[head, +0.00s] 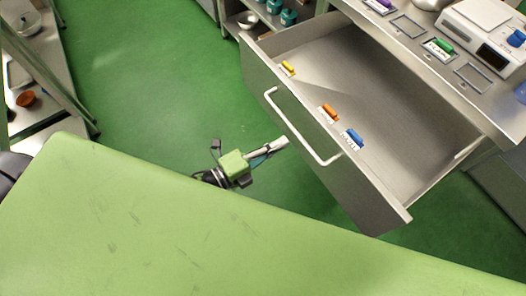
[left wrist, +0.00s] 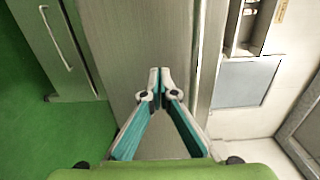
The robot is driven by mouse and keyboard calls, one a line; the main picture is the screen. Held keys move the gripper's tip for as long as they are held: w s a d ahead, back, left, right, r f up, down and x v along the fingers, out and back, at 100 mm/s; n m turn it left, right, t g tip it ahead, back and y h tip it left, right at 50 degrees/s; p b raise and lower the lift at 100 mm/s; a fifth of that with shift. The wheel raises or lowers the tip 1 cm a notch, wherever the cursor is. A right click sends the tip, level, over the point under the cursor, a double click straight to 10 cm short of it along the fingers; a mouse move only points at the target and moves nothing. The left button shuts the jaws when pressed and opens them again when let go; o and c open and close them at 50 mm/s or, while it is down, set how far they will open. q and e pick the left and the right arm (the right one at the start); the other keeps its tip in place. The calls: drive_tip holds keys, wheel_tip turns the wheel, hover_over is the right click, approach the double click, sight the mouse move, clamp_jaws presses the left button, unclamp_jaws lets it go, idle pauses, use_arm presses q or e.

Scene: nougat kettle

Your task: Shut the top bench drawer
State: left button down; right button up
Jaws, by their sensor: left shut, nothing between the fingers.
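The top bench drawer (head: 365,198) is pulled far out of the bench, with its grey front facing the lower left and a pale bar handle (head: 300,130) on it. My left gripper (head: 284,142) is shut and empty, its tips close to the drawer front beside the handle. I cannot tell whether they touch. In the left wrist view the shut fingertips (left wrist: 160,80) are seen against a grey panel. Another view of a bar handle (left wrist: 57,38) shows at the upper left there; I cannot tell which front it belongs to. My right gripper is not in view.
Small yellow (head: 288,67), orange (head: 329,112) and blue (head: 354,138) pieces are along the drawer's front edge inside. The bench top (head: 405,45) holds a white device (head: 490,30). A shelf rack (head: 50,60) stands at the left. The green floor (head: 150,80) between is clear.

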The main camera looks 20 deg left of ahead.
sight(302, 131)
use_arm(q)
drive_tip(key=shift+x, duration=2.4)
